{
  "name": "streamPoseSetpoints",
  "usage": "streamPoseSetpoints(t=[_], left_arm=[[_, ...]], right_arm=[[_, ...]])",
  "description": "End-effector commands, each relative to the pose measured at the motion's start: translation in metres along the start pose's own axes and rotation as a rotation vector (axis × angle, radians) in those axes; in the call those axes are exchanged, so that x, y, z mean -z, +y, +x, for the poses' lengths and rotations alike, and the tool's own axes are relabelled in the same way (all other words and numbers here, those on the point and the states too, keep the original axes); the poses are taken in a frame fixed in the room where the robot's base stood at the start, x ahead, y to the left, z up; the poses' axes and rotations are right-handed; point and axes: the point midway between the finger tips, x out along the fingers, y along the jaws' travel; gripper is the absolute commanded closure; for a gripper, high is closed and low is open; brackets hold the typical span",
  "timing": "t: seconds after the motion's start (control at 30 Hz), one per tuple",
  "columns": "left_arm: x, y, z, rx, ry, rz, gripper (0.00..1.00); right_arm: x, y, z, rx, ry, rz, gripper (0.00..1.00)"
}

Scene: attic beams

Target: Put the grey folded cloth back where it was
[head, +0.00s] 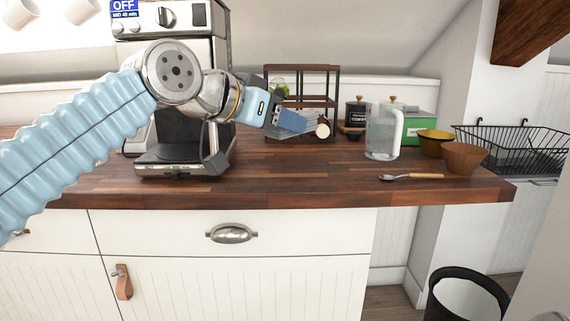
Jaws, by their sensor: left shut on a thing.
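My left gripper (276,115) reaches in from the left above the wooden counter (300,180), in front of a small dark shelf rack (317,69). It is shut on a small blue-grey folded piece, which I take to be the grey folded cloth (292,121). The cloth is held at the fingertips, apart from the countertop as far as I can tell. The gripper hides part of it and of the rack behind. My right gripper is not in view.
A coffee machine (170,153) stands left, behind my left arm. Right of the rack are a clear pitcher (382,135), a green box (416,124), a yellow bowl (434,143), a brown bowl (464,157) and a spoon (410,177). The counter's front middle is clear.

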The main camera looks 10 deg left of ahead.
Motion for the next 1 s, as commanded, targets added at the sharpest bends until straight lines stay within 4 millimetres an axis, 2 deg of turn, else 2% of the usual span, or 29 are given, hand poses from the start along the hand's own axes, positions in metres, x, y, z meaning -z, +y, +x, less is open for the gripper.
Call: streamPoseSetpoints(t=[0.2,0.3,0.4,0.67,0.87,1.0], left_arm=[[-0.012,-0.051,0.047,0.005,-0.004,-0.004,0.78],[-0.031,-0.063,0.066,0.003,-0.004,-0.003,0.78],[-0.042,-0.073,0.078,0.002,-0.003,-0.002,0.78],[-0.053,-0.084,0.093,0.002,-0.002,-0.001,0.78],[-0.081,-0.086,0.105,0.001,0.000,-0.001,0.78],[-0.082,-0.086,0.106,0.001,0.000,0.000,0.78]], right_arm=[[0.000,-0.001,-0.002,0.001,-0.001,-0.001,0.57],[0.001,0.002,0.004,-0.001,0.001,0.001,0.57],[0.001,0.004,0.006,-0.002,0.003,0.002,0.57],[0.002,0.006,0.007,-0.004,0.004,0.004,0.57],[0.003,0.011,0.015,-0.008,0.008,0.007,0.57],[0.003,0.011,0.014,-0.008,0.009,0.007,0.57]])
